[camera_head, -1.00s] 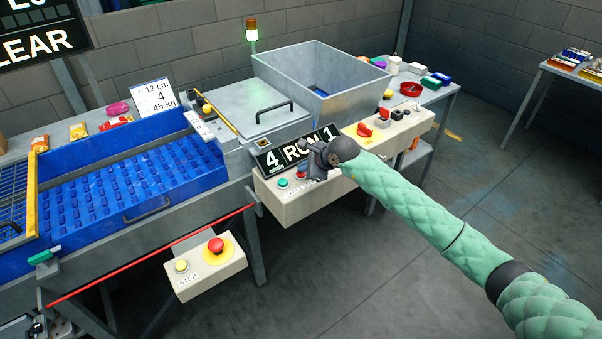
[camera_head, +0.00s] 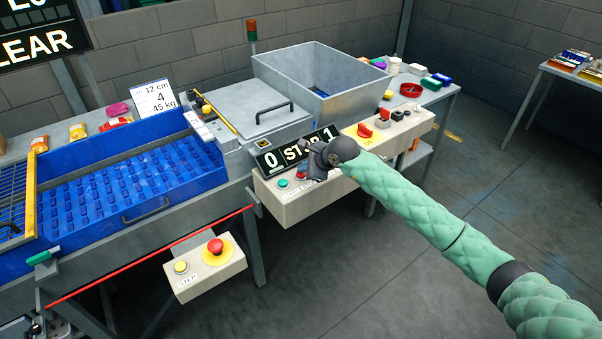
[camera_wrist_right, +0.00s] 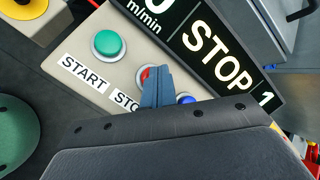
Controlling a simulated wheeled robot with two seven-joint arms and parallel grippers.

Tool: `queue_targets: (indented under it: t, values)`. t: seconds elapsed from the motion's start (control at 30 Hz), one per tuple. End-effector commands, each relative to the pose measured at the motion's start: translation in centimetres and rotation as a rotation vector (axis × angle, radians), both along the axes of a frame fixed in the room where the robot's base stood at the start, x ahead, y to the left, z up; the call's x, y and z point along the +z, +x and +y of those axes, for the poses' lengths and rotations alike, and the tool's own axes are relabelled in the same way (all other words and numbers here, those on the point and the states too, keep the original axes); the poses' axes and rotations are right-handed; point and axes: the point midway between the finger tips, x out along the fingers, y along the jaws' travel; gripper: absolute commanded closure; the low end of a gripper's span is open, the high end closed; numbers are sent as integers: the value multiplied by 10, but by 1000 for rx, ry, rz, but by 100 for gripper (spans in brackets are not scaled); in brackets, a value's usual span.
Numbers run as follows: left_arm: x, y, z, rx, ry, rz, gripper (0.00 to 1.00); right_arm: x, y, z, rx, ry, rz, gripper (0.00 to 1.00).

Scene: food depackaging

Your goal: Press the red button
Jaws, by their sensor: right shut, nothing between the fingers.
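The red button (camera_wrist_right: 143,76) sits on a cream control box (camera_head: 285,209), between a green START button (camera_wrist_right: 108,44) and a blue button (camera_wrist_right: 186,99). A partly covered label below it begins "STO". My right gripper (camera_wrist_right: 156,88) is shut and empty. Its blue-grey fingertips are at the red button and cover part of it; whether they still press it I cannot tell. In the head view my right gripper (camera_head: 311,159) hides most of that button. The display (camera_head: 293,153) above reads "0 STOP 1". My left gripper is not in view.
Another red mushroom button (camera_head: 216,246) on a yellow ring sits on the lower STEP box (camera_head: 212,272), beside a yellow button (camera_head: 181,267). A red switch (camera_head: 365,130) is farther right on the cream box. A blue conveyor (camera_head: 120,190) lies left; a grey hopper (camera_head: 330,90) stands behind.

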Motion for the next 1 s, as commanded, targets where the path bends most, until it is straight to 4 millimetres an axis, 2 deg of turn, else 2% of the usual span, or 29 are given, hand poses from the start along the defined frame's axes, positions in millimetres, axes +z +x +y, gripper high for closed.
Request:
queue_targets:
  t: [0.23, 0.67, 1.0]
  values:
    - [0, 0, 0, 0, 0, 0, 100, 11, 0, 0, 1, 0, -1, 100]
    - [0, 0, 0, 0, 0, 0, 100, 15, 0, 0, 1, 0, -1, 100]
    - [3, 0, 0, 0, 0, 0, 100, 39, 0, 0, 1, 1, -1, 100]
